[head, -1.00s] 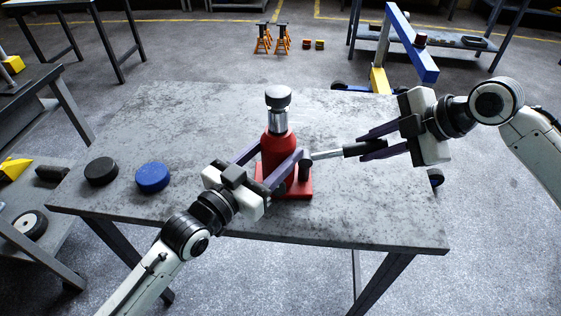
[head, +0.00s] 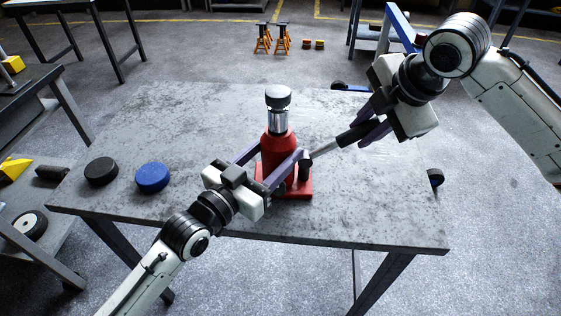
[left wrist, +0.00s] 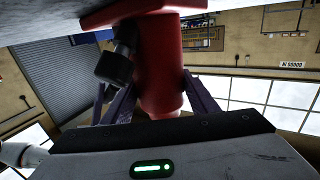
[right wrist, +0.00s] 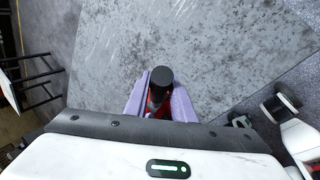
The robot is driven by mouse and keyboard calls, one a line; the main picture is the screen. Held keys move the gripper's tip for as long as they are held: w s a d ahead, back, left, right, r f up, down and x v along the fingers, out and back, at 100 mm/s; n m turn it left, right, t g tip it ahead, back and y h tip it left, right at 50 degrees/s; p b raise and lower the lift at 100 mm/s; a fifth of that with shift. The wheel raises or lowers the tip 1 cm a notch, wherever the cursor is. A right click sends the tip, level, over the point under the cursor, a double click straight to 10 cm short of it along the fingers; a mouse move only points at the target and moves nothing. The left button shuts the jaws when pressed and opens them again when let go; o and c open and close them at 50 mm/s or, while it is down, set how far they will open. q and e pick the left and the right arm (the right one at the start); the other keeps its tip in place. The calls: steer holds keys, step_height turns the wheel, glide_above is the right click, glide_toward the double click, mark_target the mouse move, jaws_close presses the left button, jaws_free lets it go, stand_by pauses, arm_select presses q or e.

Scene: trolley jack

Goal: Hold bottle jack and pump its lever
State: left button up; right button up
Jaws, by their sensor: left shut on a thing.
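The red bottle jack (head: 279,150) stands upright on the grey table, on its red base plate, with a silver ram and dark cap on top. My left gripper (head: 264,163) is shut on its body, one finger on each side. The jack also fills the middle of the left wrist view (left wrist: 160,65). The lever (head: 325,149), a silver rod with a black grip, slopes up to the right from the jack's socket. My right gripper (head: 364,127) is shut around the black grip; the grip's end shows between the fingers in the right wrist view (right wrist: 162,77).
A black disc (head: 101,171) and a blue disc (head: 152,177) lie on the table (head: 370,215) at the left. The table's right side is mostly clear. Orange stands (head: 282,40) are on the floor behind. A side bench stands at the left.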

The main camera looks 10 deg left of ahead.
steer(key=o, duration=0.3)
steer(key=shift+o, duration=0.2)
steer(key=v, duration=1.2)
arm_select(q)
steer(key=o, duration=1.6)
